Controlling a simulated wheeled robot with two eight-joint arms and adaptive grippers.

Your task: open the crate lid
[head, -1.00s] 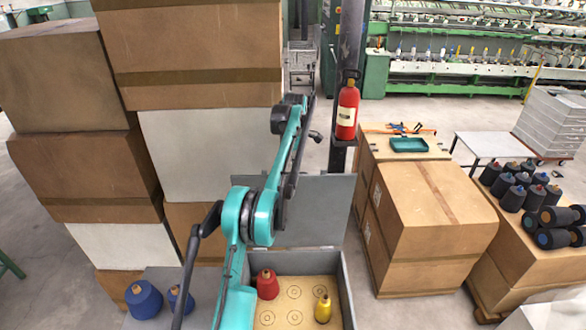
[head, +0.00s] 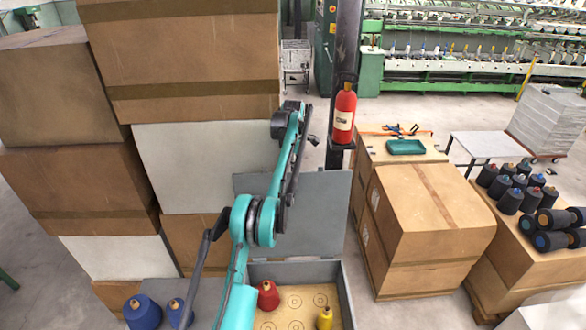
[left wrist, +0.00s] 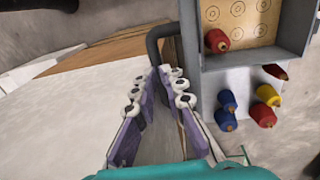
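The grey crate (head: 347,293) stands at the bottom middle of the head view. Its lid (head: 315,207) is a flat grey panel standing raised at the crate's back edge, partly behind my left arm. Inside lie a red cone (head: 268,296) and a yellow cone (head: 325,318) on a tan peg sheet. In the left wrist view the crate (left wrist: 250,55) is at the upper right.
Tall stacked cartons (head: 195,50) fill the left. A red fire extinguisher (head: 343,115) is on a dark post behind the crate. More cartons (head: 425,215) stand to the right. Blue cones (head: 142,310) stand left of the crate.

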